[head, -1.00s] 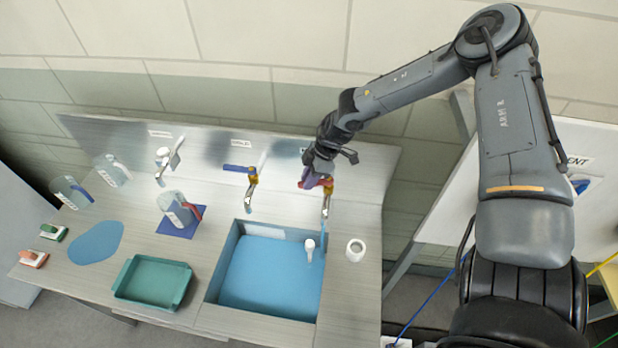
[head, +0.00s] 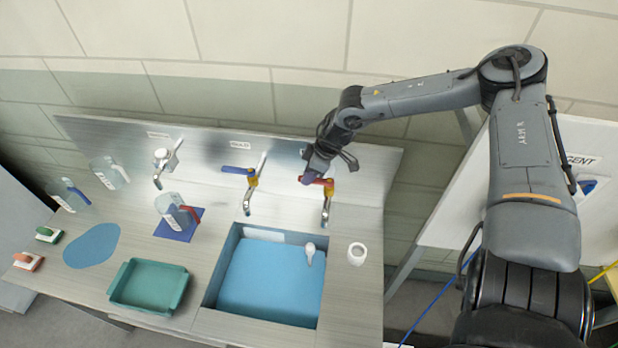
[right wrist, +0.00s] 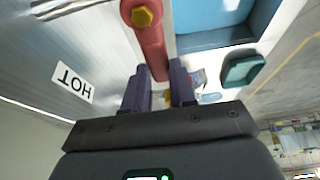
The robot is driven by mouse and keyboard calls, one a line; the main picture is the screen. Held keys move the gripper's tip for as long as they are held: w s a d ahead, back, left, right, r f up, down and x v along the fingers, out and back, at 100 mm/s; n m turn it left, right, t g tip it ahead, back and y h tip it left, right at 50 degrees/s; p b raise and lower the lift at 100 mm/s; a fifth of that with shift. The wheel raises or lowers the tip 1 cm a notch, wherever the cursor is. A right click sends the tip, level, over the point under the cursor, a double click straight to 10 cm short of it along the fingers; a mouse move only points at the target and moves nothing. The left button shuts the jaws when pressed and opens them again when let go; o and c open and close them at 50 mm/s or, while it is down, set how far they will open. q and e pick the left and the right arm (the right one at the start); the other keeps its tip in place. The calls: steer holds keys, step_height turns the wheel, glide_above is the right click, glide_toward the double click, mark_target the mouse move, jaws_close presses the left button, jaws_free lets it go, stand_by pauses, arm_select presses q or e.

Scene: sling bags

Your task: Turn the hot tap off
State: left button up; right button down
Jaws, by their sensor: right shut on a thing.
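The hot tap (head: 326,205) stands on the back right of the sink, with a metal spout, a yellow body and a red lever (head: 318,181). The lever points left in the head view, much like the cold tap's blue lever (head: 236,170). My right gripper (head: 311,179) is at the lever's left end. In the right wrist view the gripper (right wrist: 160,88) is shut on the red lever (right wrist: 150,45), with a purple finger on each side. A "HOT" label (right wrist: 75,84) shows beside it. No water stream shows below the spout. My left gripper is not in view.
The blue sink basin (head: 268,285) lies below the taps. A white cup (head: 356,253) stands right of it, a green tray (head: 150,286) left. A clear jug (head: 172,210) stands on a blue mat. Another tap (head: 165,165) is further left.

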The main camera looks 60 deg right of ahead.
mark_target(323, 181)
steer(key=c, duration=0.9)
jaws_free()
steer(key=shift+r, duration=0.1)
steer(key=shift+p+v, duration=0.55)
steer(key=shift+v, duration=4.75)
